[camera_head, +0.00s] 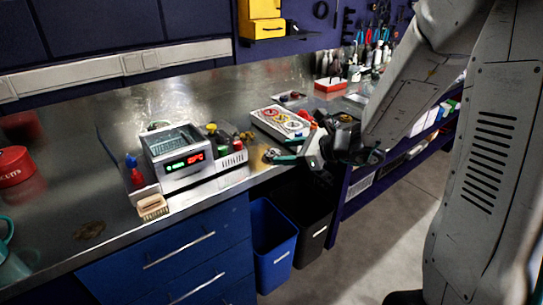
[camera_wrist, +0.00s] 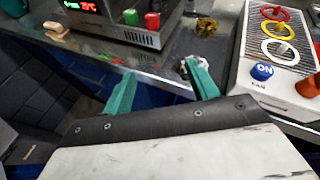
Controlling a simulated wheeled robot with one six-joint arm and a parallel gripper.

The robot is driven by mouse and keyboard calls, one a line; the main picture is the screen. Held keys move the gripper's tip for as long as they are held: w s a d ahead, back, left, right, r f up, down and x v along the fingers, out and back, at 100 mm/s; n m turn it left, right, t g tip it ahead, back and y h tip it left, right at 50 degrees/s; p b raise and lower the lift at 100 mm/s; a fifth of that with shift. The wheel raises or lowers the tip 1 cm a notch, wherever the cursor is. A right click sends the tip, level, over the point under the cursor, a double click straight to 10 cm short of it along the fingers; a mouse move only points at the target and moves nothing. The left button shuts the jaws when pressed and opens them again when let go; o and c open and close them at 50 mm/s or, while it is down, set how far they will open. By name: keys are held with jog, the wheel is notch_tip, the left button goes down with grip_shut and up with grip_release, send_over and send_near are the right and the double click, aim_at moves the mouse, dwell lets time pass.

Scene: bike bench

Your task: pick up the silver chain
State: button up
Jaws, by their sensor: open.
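A small silver-grey heap that looks like the silver chain (camera_wrist: 181,68) lies at the bench's front edge in the wrist view, partly hidden by my right fingertip. In the head view a small heap (camera_head: 270,154) shows at the same edge beside my fingertips, too small to make out clearly. My gripper (camera_wrist: 162,82) has its two teal fingers spread wide with nothing between them. The right finger is at the heap; I cannot tell whether they touch. In the head view my gripper (camera_head: 285,150) reaches over the bench's front edge.
A device with a red-green display (camera_head: 188,160) stands left of my gripper, with a brass-coloured heap (camera_wrist: 207,25) near it. A white tray with coloured rings (camera_head: 282,122) lies close on the right. Blue (camera_head: 272,250) and black bins stand below the edge.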

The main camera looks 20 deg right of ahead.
aim_at(270, 153)
jog(key=w+f+m, duration=0.1)
jog(key=w+f, duration=0.1)
jog(key=w, duration=0.1)
jog(key=w+f+m+t+h, duration=0.1)
jog(key=w+f, duration=0.1)
jog(key=w+f+m, duration=0.1)
jog(key=w+f, duration=0.1)
jog(key=w, duration=0.1)
jog(key=shift+w+m+h, duration=0.35)
jog(key=shift+m+h, duration=0.05)
jog(key=c, duration=0.8)
